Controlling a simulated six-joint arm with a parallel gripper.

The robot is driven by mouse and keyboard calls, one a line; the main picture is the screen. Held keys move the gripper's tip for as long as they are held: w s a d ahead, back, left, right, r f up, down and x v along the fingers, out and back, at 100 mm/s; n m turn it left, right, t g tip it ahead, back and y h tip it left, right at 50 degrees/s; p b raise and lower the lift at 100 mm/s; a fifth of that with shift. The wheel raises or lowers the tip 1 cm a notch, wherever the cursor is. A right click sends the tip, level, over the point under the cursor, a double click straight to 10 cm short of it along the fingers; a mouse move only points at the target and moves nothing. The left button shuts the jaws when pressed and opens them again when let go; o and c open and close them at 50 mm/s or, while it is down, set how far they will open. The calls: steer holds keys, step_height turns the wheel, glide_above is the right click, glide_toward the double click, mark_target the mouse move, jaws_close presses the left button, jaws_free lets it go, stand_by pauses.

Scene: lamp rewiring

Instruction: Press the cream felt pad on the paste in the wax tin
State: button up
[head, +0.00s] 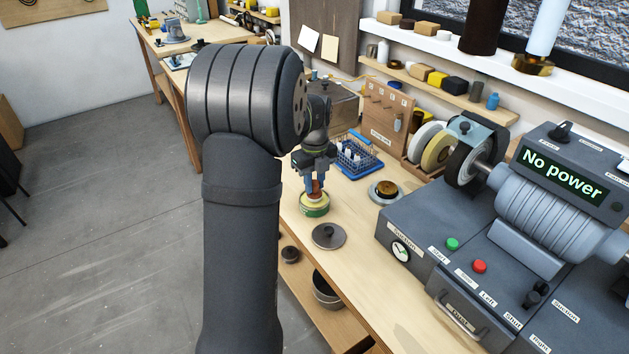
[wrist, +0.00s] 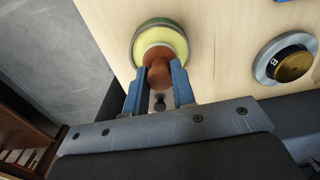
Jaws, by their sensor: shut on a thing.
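My gripper (head: 318,183) is shut on the brown wooden handle (wrist: 158,66) of the cream felt pad, with one blue finger on each side. The pad (head: 314,197) points down at the wax tin. The round green tin (head: 314,211) stands open on the bench directly beneath it. In the wrist view, the pale yellow paste (wrist: 149,37) shows inside the tin's rim, around the handle and pad. The pad is at or just above the paste; I cannot tell whether they touch. The handle hides part of the pad and paste.
A dark round lid with a knob (head: 328,237) lies in front of the tin. A brass piece on a grey dish (head: 385,190) stands to the right. A blue wire basket (head: 358,155) is behind. The grey machine reading "No power" (head: 562,174) fills the right.

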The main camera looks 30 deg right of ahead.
mark_target(314, 182)
steer(key=shift+f, duration=0.4)
steer(key=shift+r, duration=0.1)
stand_by(0.5)
steer(key=shift+r, duration=3.4)
